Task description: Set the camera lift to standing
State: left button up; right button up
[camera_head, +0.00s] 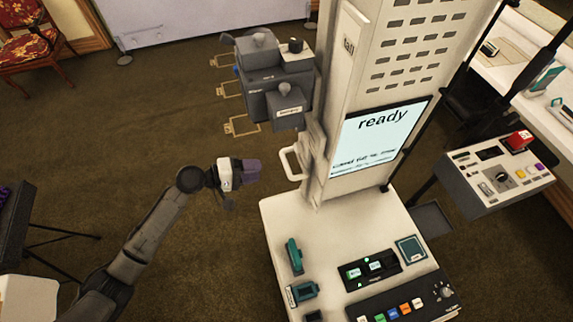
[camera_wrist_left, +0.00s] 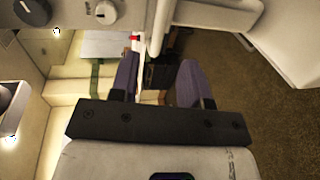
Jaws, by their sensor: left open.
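The camera lift is a tall cream column (camera_head: 345,110) with a dark grey camera head (camera_head: 275,85) on its left side. A white loop handle (camera_head: 291,163) sticks out to the left below the camera head. My left gripper (camera_head: 254,171), with purple fingers, is open and empty, left of the handle and apart from it in the head view. In the left wrist view the open fingers (camera_wrist_left: 158,80) point toward a pale curved bar that looks like the handle (camera_wrist_left: 158,28). My right gripper is not in view.
A screen (camera_head: 380,138) on the column reads "ready". Below it is a cream base (camera_head: 350,235) with teal parts, buttons and knobs. A control box (camera_head: 490,175) with a red button stands at right. Brown carpet (camera_head: 130,130) is clear around my left gripper. A red chair (camera_head: 30,45) is far left.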

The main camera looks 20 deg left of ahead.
aim_at(287, 165)
pick_arm(q)
jog(key=x, duration=1)
jog(key=shift+w+d+p, duration=0.1)
jog(key=shift+p, duration=0.25)
grip_shut()
